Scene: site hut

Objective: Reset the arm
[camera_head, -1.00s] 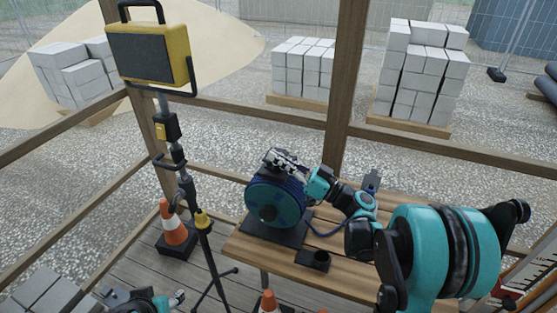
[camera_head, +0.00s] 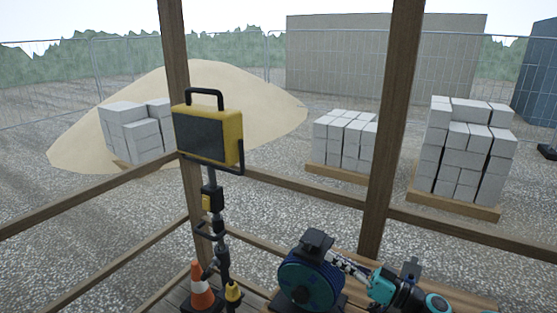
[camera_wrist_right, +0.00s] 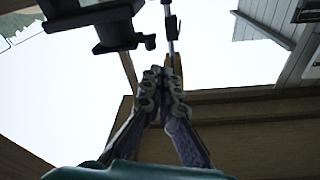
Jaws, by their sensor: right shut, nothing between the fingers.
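My right gripper (camera_head: 343,262) is at the lower right of middle in the head view, its grey fingers pointing left. It is shut with nothing held. In the picture its fingertips lie beside the dark top of a blue, round-faced machine (camera_head: 308,286); I cannot tell whether they touch. My teal right arm runs off towards the lower right. My left gripper is not in view.
The machine stands on a wooden bench (camera_head: 465,300). A yellow work light (camera_head: 207,135) on a stand and an orange cone (camera_head: 201,287) are left of it. Wooden posts (camera_head: 392,130) and rails frame the hut. Block stacks (camera_head: 465,150) stand outside on gravel.

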